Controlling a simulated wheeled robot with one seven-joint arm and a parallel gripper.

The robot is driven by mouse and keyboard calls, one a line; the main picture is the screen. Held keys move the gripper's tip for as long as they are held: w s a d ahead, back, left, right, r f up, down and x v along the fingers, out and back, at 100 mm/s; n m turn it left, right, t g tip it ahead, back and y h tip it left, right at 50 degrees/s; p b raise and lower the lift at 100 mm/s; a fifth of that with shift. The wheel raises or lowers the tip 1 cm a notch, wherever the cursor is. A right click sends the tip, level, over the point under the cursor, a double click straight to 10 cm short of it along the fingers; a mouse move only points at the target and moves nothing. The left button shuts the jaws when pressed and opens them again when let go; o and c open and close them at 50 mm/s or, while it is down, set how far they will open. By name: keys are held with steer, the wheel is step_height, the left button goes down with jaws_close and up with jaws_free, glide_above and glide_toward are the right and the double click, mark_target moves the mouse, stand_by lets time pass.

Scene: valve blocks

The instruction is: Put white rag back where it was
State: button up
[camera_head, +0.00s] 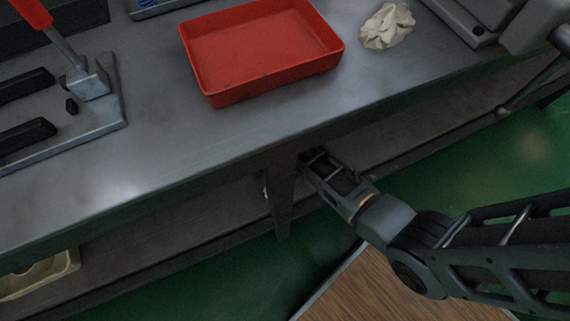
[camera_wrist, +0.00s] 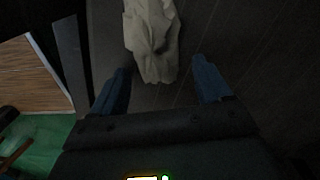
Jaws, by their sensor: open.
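A crumpled off-white rag (camera_head: 388,27) lies on the grey bench top, just right of the red tray. My gripper (camera_head: 308,158) is low in front of the bench's front edge, well away from that rag. In the wrist view my gripper (camera_wrist: 161,68) is open, with two dark blue fingers apart. A pale crumpled cloth (camera_wrist: 152,38) shows ahead of and between the fingertips, with dark space around it. I cannot tell whether this cloth is the rag on the bench top or another one. The fingers are not closed on it.
A red tray (camera_head: 262,55) stands on the bench top (camera_head: 190,145). A steel fixture with a red handle (camera_head: 88,82) is at the left. A grey machine (camera_head: 480,15) is at the upper right. A lower shelf (camera_head: 170,235) runs under the bench, with a beige bin (camera_head: 45,272) on it.

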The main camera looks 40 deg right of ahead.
step_height(320, 180, up, 12)
steer(key=p, duration=0.4)
steer(key=shift+r, duration=0.2)
steer(key=shift+d, duration=0.1)
